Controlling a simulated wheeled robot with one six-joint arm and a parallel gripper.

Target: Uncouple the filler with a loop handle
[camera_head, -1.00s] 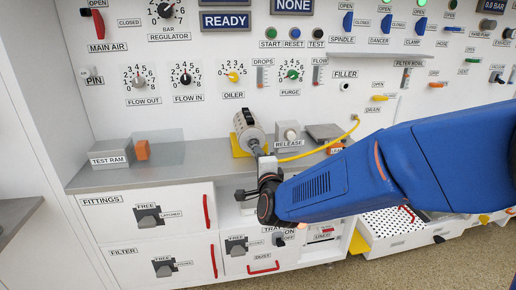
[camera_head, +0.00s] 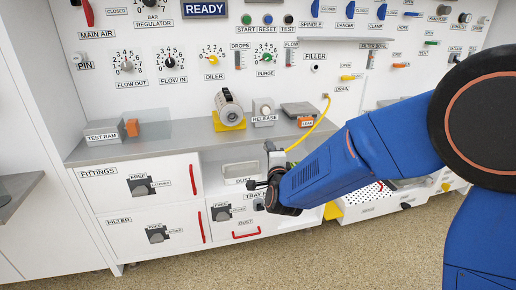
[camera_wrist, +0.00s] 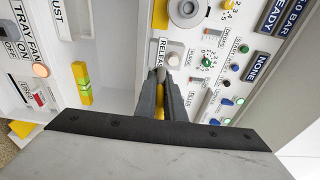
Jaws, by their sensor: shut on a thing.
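My gripper (camera_head: 270,150) is in front of the bench, below and right of a pale cylinder (camera_head: 229,105) in a yellow cradle, with a gap between them. In the wrist view the dark fingers (camera_wrist: 160,78) are closed around a yellow piece (camera_wrist: 160,102), mostly hidden by them. It appears to be the filler; its loop handle cannot be made out. A yellow hose (camera_head: 318,122) runs from the wall down to my gripper. The cylinder's end shows at the top of the wrist view (camera_wrist: 188,12).
The release button (camera_head: 264,110) stands right of the cylinder, with a grey block (camera_head: 298,110) and an orange leak box (camera_head: 305,122) beyond. The test ram (camera_head: 103,134) is at the bench's left. Drawers with red handles lie below. A white perforated tray (camera_head: 365,205) is at lower right.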

